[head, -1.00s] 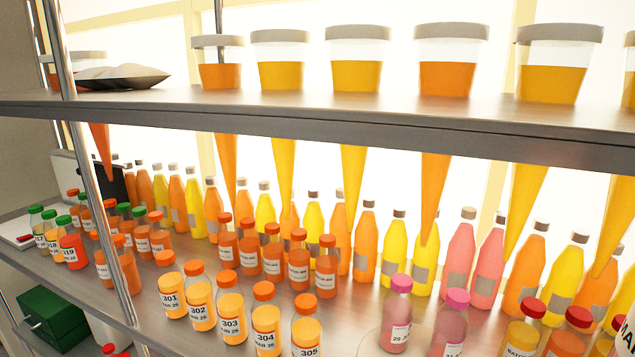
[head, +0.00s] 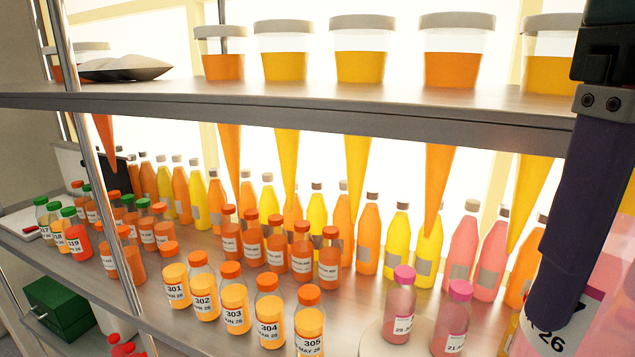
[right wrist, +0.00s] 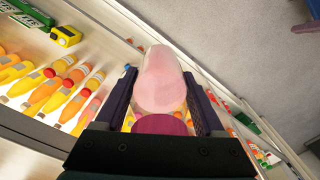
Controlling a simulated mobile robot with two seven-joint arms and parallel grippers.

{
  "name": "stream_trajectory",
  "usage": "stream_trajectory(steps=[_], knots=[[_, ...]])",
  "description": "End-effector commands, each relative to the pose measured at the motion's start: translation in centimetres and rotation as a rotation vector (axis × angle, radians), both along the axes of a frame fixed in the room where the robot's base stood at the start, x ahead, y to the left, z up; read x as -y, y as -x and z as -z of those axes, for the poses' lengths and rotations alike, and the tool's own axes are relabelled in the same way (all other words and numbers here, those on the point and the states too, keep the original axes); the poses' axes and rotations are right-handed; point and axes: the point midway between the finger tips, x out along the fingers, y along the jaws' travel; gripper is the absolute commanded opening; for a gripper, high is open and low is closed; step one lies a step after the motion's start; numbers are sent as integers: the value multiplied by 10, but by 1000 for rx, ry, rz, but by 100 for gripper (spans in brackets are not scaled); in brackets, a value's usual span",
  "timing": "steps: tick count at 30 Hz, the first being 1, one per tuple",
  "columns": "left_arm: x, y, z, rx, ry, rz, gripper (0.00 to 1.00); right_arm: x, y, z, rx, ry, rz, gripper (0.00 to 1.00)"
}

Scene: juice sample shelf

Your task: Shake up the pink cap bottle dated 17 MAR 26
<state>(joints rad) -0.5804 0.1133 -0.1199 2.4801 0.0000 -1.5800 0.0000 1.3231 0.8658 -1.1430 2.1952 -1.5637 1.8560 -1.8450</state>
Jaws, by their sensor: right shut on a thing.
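A pink bottle (right wrist: 162,82) with a magenta cap (right wrist: 160,124) is held between the two fingers of my right gripper (right wrist: 159,76). In the right wrist view its cap is nearest the palm and its body points away. In the head view the held bottle (head: 604,318) is close at the lower right edge, partly behind a dark finger. Its label shows "26"; the rest of the date is hidden or cut off. Two other pink-capped bottles stand on the shelf: one label (head: 402,308) begins "29 J", the other (head: 452,322) "21 A". My left gripper is not in view.
Orange-capped bottles numbered 301 to 305 (head: 235,305) stand at the shelf front. Taller juice bottles (head: 367,240) line the back. An upper shelf (head: 300,105) carries lidded cups and has cones hanging below. A metal post (head: 105,200) rises at left.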

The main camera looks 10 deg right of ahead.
Motion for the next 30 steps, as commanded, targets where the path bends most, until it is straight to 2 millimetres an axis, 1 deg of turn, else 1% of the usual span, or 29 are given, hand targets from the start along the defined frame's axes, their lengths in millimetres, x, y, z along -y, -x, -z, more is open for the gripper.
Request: stream_trajectory(steps=[2, 3, 4, 6, 7, 9, 10, 11, 12, 13, 15, 16, 17, 18, 20, 21, 22, 23, 27, 28, 29, 30], knots=[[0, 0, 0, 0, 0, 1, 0, 0, 0, 0, 1, -1, 0, 0], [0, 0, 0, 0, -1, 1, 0, 2, -3, 0, 0, -1, 3, 0], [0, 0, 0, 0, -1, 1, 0, 8, -14, 0, -1, -1, 13, 0], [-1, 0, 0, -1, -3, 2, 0, 30, -46, 0, -4, -1, 20, 0], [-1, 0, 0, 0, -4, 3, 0, 34, -55, 0, -2, -1, 15, 0], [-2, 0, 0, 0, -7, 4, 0, 38, -61, 0, -1, -1, 1, 0], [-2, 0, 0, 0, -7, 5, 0, 34, -56, 0, 1, 0, -6, 0], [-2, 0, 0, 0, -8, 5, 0, 27, -45, 0, 2, 1, -13, 0], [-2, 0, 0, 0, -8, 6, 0, 16, -25, 0, 3, 1, -21, 0], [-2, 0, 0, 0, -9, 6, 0, 9, -13, 0, 3, 2, -20, 0], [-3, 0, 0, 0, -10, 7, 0, -1, 2, 0, 3, 0, -10, 0], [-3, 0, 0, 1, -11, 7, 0, 0, 0, 0, 2, 0, -2, 0], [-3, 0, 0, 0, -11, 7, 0, 5, -9, 0, 1, -1, 8, 0], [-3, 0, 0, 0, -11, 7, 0, 18, -28, 0, -3, -1, 21, 0], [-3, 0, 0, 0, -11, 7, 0, 33, -52, 0, -2, -2, 18, 0], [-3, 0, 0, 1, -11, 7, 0, 37, -60, 0, -2, -2, 10, 0], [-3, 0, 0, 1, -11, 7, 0, 38, -61, 0, -1, -1, 4, 0], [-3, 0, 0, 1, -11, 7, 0, 36, -58, 0, 0, -1, -3, 0], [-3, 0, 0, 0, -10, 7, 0, 2, -4, 0, 4, 1, -17, 0], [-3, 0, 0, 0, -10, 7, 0, -1, 1, 0, 4, 0, -12, 0], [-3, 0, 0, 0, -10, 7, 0, -1, 1, 0, 2, 0, -4, 0], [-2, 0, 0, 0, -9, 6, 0, 5, -8, 0, 1, -1, 8, 0]])
